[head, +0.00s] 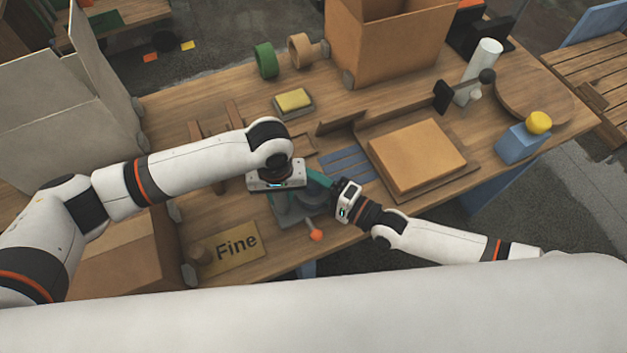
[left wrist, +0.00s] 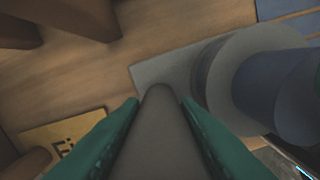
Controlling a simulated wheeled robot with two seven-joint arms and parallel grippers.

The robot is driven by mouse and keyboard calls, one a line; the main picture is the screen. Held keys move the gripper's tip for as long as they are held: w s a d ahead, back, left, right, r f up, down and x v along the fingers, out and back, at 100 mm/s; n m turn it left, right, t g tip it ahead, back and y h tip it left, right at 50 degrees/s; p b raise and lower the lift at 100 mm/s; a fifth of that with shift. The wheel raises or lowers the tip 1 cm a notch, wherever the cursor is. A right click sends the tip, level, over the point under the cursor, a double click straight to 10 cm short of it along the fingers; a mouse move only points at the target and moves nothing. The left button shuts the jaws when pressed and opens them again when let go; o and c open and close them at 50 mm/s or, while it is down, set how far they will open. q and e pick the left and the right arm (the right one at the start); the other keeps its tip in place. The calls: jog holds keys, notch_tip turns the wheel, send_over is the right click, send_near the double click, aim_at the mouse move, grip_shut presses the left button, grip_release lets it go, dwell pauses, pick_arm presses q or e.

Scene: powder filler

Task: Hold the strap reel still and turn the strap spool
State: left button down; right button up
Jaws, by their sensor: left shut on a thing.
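The strap reel (head: 296,212) is a grey device on the bench, partly hidden under my left gripper (head: 279,190). In the left wrist view its grey base plate (left wrist: 150,72) lies on the wood. The left gripper's green fingers lie on both sides of a grey bar (left wrist: 160,135) and are shut on it. A blue-grey round spool (left wrist: 268,85) with a paler flange stands right of the fingers. My right gripper (head: 322,182) is at the reel's right side, its green fingers pointing left; their tips and opening are unclear. An orange knob (head: 316,235) sticks out at the reel's front.
A "Fine" sign (head: 238,248) lies to the left front, near an open cardboard box (head: 130,255). A cardboard block on a tray (head: 415,155) is to the right. Blue strips (head: 345,163) lie behind the reel. A yellow sponge (head: 293,99) and tape rolls (head: 265,60) are farther back.

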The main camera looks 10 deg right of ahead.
jog(key=c, duration=0.8)
jog(key=shift+s+a+r+m+t+h, duration=0.15)
jog(key=shift+a+m+t+h, duration=0.15)
jog(key=shift+m+t, duration=0.2)
jog(key=shift+r+m+t+h, duration=0.1)
jog(key=shift+m+t+h, duration=0.6)
jog(key=shift+t+h, duration=0.15)
jog(key=shift+d+m+t+h, duration=0.15)
jog(key=shift+m+t+h, duration=1)
jog(key=shift+h, duration=0.6)
jog(key=o, duration=0.9)
jog(key=shift+c, duration=0.2)
